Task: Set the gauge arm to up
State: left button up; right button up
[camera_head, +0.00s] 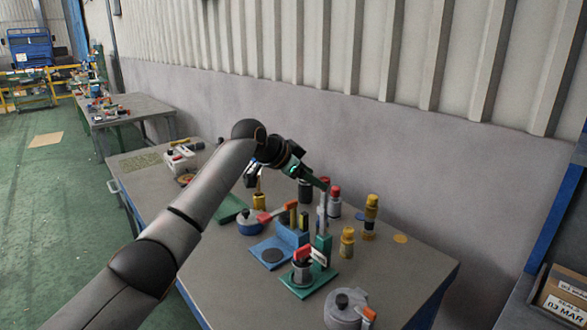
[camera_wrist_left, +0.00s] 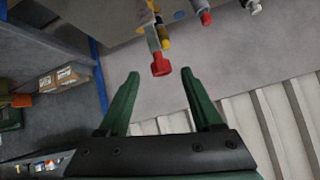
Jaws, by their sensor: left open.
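The gauge stand has a green base (camera_head: 308,281) and a green post at the table's near middle. A slim grey gauge arm (camera_head: 322,218) rises upright from the post. In the left wrist view the grey arm (camera_wrist_left: 153,38) ends in a red tip (camera_wrist_left: 160,66). My left gripper (camera_head: 318,182) is at the top of the arm, reaching in from the left. In the left wrist view my left gripper (camera_wrist_left: 160,75) is open, with the red tip between its two green fingers near their ends, apart from both. In the head view the fingers mostly hide the tip. My right gripper is out of view.
A blue block fixture (camera_head: 268,254) and a blue pot with red handle (camera_head: 250,222) stand left of the gauge. Yellow-and-black cylinders (camera_head: 370,215) and a red-topped bottle (camera_head: 335,202) stand close behind and right. A grey pot (camera_head: 345,308) is in front. A wall runs behind the table.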

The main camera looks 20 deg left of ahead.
pick_arm(q)
jog(key=b+v, duration=0.1)
jog(key=v, duration=0.6)
jog(key=shift+s+a, duration=0.1)
